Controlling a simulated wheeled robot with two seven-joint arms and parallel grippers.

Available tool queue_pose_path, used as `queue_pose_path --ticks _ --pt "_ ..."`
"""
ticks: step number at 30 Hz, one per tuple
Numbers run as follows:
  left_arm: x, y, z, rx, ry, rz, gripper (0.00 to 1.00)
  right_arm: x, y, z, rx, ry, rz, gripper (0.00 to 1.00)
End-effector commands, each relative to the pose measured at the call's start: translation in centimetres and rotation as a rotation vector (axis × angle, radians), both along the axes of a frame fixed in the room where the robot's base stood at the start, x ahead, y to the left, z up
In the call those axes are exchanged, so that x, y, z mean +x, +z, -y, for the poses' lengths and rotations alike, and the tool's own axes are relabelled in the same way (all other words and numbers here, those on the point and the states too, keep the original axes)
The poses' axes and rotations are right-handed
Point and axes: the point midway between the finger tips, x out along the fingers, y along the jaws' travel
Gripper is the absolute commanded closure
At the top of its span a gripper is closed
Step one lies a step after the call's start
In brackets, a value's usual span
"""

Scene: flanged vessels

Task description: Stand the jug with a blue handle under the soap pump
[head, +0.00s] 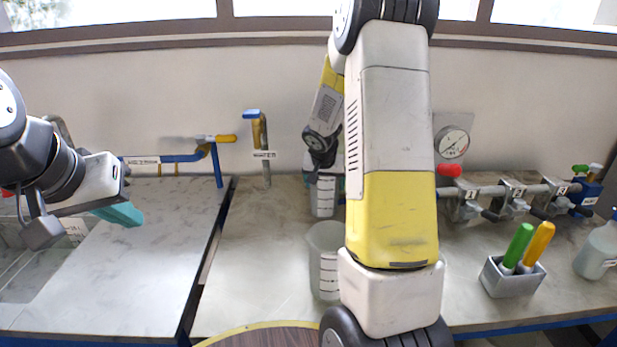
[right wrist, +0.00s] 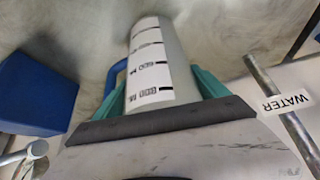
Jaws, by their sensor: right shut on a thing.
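A white graduated jug (head: 323,197) is upright at the back of the counter, in the head view. In the right wrist view the jug (right wrist: 150,65) shows dark scale marks and a blue handle (right wrist: 114,75) on its left side. The teal fingers of my right gripper (right wrist: 160,90) are shut on it, one on each side. In the head view my right gripper (head: 321,167) is partly hidden by my arm. I cannot tell whether the jug touches the counter. I cannot make out the soap pump for certain. My left gripper (head: 118,212) is over the left counter, apart from the jug; its opening is unclear.
A second graduated jug (head: 325,258) stands nearer, partly behind my arm. A pipe labelled WATER (head: 265,155) stands left of the held jug. A blue box (right wrist: 35,92) is near it in the wrist view. Valves (head: 510,198) and a grey tool holder (head: 512,279) are right.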

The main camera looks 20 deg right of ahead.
Motion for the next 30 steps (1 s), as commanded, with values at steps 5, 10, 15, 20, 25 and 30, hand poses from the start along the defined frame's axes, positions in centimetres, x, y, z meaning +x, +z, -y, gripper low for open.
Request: queue_pose_path --ticks 5,10,15,20,25,30 --pt "0.0 0.0 0.0 0.0 0.0 0.0 1.0 0.0 -0.2 0.0 0.0 0.001 -0.001 0.0" --pt "0.0 0.0 0.0 0.0 0.0 0.0 1.0 0.0 -0.2 0.0 0.0 0.0 -0.001 0.0" --pt "0.0 0.0 0.0 0.0 0.0 0.0 1.0 -0.3 0.8 -0.2 0.001 0.0 0.001 0.0" --pt "0.0 0.0 0.0 0.0 0.0 0.0 1.0 -1.6 3.4 -0.8 0.001 -0.001 0.004 0.0" --pt "0.0 0.0 0.0 0.0 0.0 0.0 1.0 -3.3 6.7 -1.6 0.0 0.0 0.005 0.0" --pt "0.0 0.0 0.0 0.0 0.0 0.0 1.0 -4.6 9.2 -2.3 0.001 0.001 0.003 0.0"
